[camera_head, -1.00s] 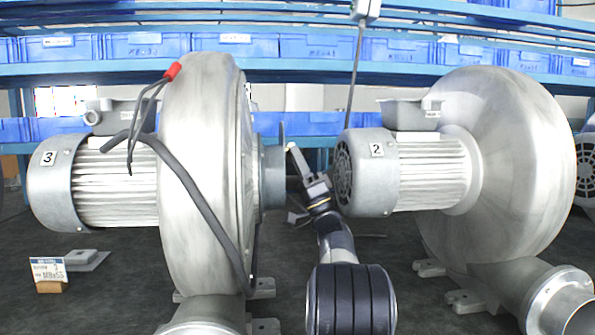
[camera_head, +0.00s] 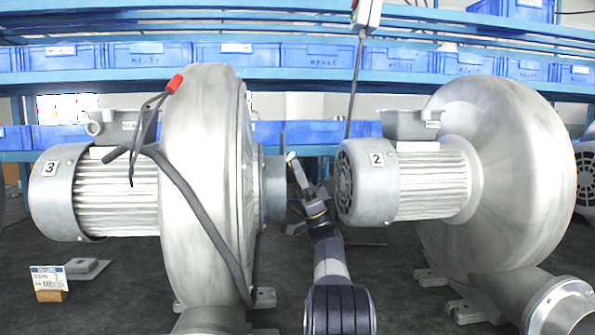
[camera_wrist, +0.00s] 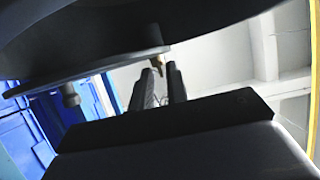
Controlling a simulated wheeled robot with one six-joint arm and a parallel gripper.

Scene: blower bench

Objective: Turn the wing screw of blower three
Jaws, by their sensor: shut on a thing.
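Blower three (camera_head: 205,190) stands at the left, its motor (camera_head: 56,190) marked with a "3" plate. A short grey inlet pipe (camera_head: 274,190) with a flange sticks out from its right side. My gripper (camera_head: 291,158) is at that flange, between blower three and blower two. In the wrist view, my two dark fingers (camera_wrist: 161,88) reach up to the flange edge. A small brass-coloured piece, seemingly the wing screw (camera_wrist: 157,63), shows at their tips, and my gripper is shut on it. Most of the screw is hidden by the fingers and flange.
Blower two (camera_head: 505,180) stands close at the right, its motor end (camera_head: 362,185) just beside my wrist. A loose dark cable (camera_head: 195,205) hangs over blower three. A small label stand (camera_head: 48,282) is at lower left. Shelves with blue bins (camera_head: 235,55) run behind.

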